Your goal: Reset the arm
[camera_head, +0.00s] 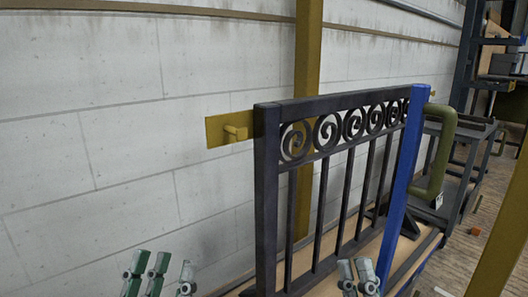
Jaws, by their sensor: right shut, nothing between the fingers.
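A dark metal scroll gate (345,172) with upright bars and a row of scrolls stands upright in the middle. Its right post (404,195) is blue, and an olive-green handle (440,150) is on that post's right side. My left gripper (166,273) shows at the bottom left, fingers pointing up and apart, with nothing between them. My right gripper (357,276) shows at the bottom, before the gate's lower right part. Its fingers are close together and hold nothing. Both grippers are cut off by the lower edge. I cannot tell whether the right one touches the gate.
A pale block wall (110,130) runs behind the gate. A yellow post (308,50) stands behind it, and a yellow bracket (229,130) is left of it. A dark metal cart (465,155) stands at the right. Brown floor (483,215) shows at the right.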

